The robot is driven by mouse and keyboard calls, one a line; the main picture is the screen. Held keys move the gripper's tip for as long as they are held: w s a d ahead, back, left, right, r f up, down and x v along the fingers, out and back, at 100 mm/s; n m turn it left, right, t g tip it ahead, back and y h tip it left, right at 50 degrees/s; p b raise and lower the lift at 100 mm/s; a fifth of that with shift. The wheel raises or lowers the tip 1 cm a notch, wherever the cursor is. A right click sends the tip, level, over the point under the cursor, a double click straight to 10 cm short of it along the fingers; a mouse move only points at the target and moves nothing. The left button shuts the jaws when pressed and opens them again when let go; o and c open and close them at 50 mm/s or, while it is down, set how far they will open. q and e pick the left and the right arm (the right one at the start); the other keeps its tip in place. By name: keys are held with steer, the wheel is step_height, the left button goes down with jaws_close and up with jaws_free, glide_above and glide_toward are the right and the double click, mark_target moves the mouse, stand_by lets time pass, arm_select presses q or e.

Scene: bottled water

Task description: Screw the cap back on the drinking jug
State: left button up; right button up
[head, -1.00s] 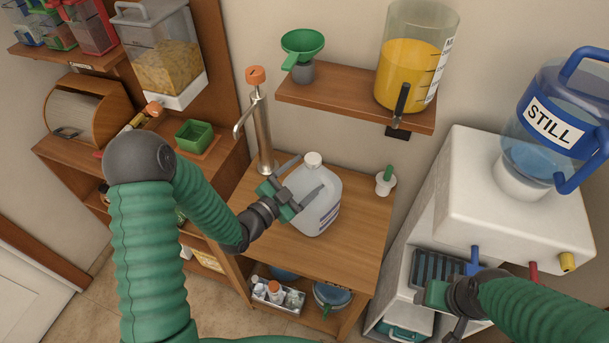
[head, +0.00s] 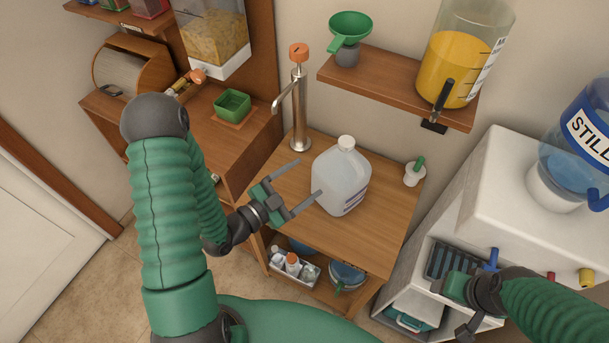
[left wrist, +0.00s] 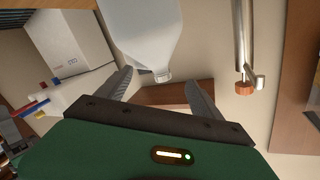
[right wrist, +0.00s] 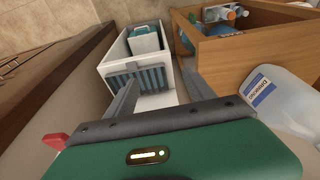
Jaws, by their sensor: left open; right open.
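The drinking jug (head: 341,182) is a translucent jug standing upright on the wooden table. A white cap (head: 346,142) sits on its neck; I cannot tell how tight it is. My left gripper (head: 306,178) is open and empty, just left of the jug, with its fingers pointing toward it. In the left wrist view the jug (left wrist: 140,30) appears upside down beyond the open fingers. My right gripper (head: 440,310) is open and empty in front of the water dispenser, away from the jug. The jug (right wrist: 285,100) also shows at the right edge of the right wrist view.
A metal pump (head: 299,105) with an orange top stands at the table's back left. A small white item with a green handle (head: 414,172) is at the back right. A shelf (head: 375,88) overhangs behind. The white dispenser (head: 510,200) stands right. The table front (head: 350,240) is clear.

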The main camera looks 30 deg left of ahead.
arm_select(q)
step_height(320, 180, down, 5)
steer(key=a+n+g+y, duration=0.35)
steer(key=g+y, duration=0.25)
steer(key=g, duration=0.2)
steer(key=s+d+r+n+g, duration=0.1)
steer(key=s+d+n+g, duration=0.1)
steer(key=s, duration=0.3)
steer(key=s+d+r+n+g, duration=0.2)
steer(key=s+d+n+g, duration=0.1)
steer(key=s+n, duration=0.2)
steer(key=shift+s+d+r+g+y, duration=0.2)
steer(key=shift+s+r+g+y, duration=0.05)
steer(key=shift+s+g+y, duration=0.1)
stand_by(1.1)
